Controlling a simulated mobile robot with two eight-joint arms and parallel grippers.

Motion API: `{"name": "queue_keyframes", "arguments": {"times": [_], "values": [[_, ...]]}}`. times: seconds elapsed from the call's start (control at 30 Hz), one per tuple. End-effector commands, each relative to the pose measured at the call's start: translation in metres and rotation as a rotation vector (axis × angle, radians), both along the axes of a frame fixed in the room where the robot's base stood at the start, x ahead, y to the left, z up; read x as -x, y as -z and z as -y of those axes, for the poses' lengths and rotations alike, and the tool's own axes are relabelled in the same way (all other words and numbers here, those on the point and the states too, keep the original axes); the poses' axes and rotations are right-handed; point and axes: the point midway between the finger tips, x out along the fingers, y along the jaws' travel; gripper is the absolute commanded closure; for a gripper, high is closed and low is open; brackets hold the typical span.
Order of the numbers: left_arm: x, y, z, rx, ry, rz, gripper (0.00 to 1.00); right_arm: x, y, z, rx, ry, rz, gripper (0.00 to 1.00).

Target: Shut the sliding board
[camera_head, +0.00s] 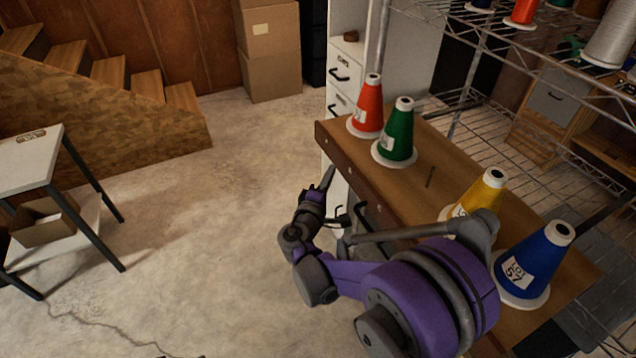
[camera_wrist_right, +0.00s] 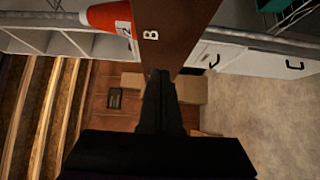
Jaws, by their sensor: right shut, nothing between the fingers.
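The sliding board (camera_head: 408,188) is a long brown wooden board with thread cones standing on it, pulled out beside the wire rack. A red cone (camera_head: 369,103) and a green cone (camera_head: 398,140) stand toward its far end, and a yellow cone (camera_head: 484,192) and a blue cone (camera_head: 538,262) nearer me. My right gripper (camera_head: 329,178) is shut and empty, left of the board's side edge. In the right wrist view, the shut fingers (camera_wrist_right: 160,84) appear over the end of the brown board (camera_wrist_right: 172,35), marked B; whether they touch is unclear. My left gripper is out of view.
White drawers (camera_head: 345,80) with dark handles stand behind and below the board. A wire rack (camera_head: 470,45) with more spools is at right. A white-topped table (camera_head: 30,160) stands at left, and cardboard boxes (camera_head: 270,50) at the back. The concrete floor between is clear.

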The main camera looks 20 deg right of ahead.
Motion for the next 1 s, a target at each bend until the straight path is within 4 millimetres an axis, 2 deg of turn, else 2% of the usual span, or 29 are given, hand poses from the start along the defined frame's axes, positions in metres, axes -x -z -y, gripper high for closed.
{"name": "queue_keyframes", "arguments": {"times": [0.2, 0.7, 0.87, 1.0], "values": [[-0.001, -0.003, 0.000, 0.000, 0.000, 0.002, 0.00, -0.001, 0.000, 0.016, 0.000, 0.001, 0.000, 1.00], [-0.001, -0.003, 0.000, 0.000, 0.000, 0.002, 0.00, -0.001, 0.000, 0.022, -0.001, 0.001, -0.001, 1.00], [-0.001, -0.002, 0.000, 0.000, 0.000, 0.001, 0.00, -0.002, 0.000, 0.041, 0.000, 0.004, 0.000, 1.00], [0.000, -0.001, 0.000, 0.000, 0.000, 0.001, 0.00, -0.004, 0.000, 0.071, 0.000, 0.007, 0.000, 1.00]]}}
